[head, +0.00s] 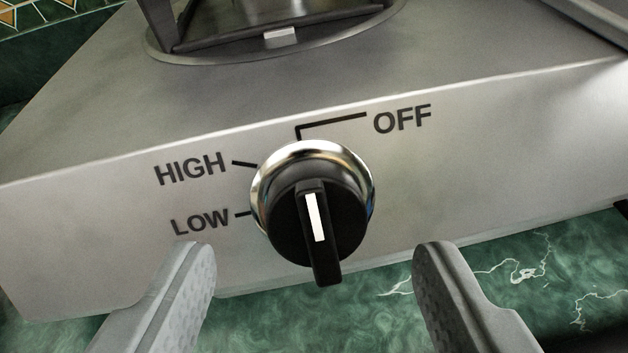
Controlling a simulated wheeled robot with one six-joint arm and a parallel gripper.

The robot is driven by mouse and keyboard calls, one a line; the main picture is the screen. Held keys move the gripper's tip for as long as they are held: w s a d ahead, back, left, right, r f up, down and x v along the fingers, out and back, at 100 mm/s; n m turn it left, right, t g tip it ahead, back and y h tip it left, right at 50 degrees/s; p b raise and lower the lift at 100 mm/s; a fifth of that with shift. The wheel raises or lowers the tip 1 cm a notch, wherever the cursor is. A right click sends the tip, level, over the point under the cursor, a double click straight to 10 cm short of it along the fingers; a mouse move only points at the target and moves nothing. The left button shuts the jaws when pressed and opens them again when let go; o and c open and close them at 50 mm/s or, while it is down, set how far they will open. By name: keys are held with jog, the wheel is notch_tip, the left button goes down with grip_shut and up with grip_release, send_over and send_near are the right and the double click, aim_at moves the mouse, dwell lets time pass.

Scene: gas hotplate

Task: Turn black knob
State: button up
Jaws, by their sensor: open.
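The black knob (318,215) sits on the front panel of the gas hotplate (90,215), with a shiny metal ring behind it. Its raised grip stands nearly upright in the picture, and the white mark on it leans slightly, its upper end toward the OFF line above. Labels OFF, HIGH and LOW are printed around it. My gripper (315,255) is open, one finger at lower left and one at lower right of the knob. The fingers are apart from the knob, with nothing between them but the view of the knob's lower part and the counter.
A burner with a dark pan support (275,22) stands on the hotplate's top, above the knob. A green marbled counter (340,315) lies below the panel. Patterned tiles (35,15) show at the upper left. The panel around the knob is clear.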

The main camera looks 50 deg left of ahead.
aim_at(316, 250)
jog(key=shift+x, duration=1.7)
jog(key=c, duration=1)
